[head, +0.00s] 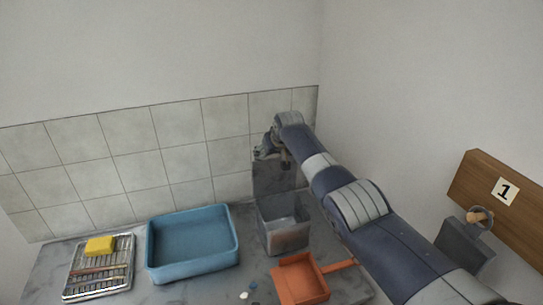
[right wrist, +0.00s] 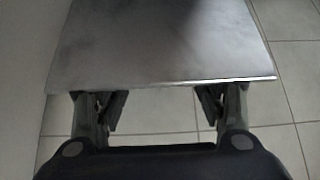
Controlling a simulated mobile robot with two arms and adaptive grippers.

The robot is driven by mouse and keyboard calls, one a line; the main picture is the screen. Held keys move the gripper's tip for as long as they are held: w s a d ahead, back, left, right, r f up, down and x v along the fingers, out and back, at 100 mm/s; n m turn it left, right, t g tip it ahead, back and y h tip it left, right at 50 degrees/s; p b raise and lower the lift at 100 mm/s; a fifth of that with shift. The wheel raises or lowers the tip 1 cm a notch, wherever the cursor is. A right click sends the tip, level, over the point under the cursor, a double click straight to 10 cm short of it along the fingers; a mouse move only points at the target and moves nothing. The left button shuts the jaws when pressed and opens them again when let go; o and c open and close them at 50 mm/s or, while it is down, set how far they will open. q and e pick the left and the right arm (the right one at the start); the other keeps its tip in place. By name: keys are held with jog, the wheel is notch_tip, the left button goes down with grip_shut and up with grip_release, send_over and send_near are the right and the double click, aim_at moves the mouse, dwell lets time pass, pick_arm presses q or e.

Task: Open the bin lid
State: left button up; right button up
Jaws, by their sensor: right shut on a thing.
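The bin (head: 284,230) is an open-topped grey metal box on the counter, right of the blue tub. Its lid (head: 272,178) is a flat grey plate standing upright at the back of the bin, close to the tiled wall, so the bin's mouth is uncovered. My right gripper (head: 272,153) is at the lid's top edge and shut on it. In the right wrist view the lid (right wrist: 160,45) fills the upper middle, its edge at my fingers (right wrist: 158,105); the exact contact is hard to see. My left gripper is not in view.
A blue tub (head: 192,246) and a rack with a yellow sponge (head: 100,246) stand at the left. An orange dustpan (head: 300,280) lies in front of the bin. A wooden board (head: 505,193) marked 1 hangs on the right wall. Tiles are close behind the lid.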

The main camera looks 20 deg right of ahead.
jog(key=shift+s+a+f, duration=0.1)
jog(key=shift+s+f, duration=0.2)
jog(key=shift+f, duration=0.45)
jog(key=o, duration=1.5)
jog(key=shift+w+r+p, duration=0.1)
jog(key=shift+r+p, duration=5.15)
jog(key=shift+r, duration=1.35)
jog(key=shift+v, duration=6)
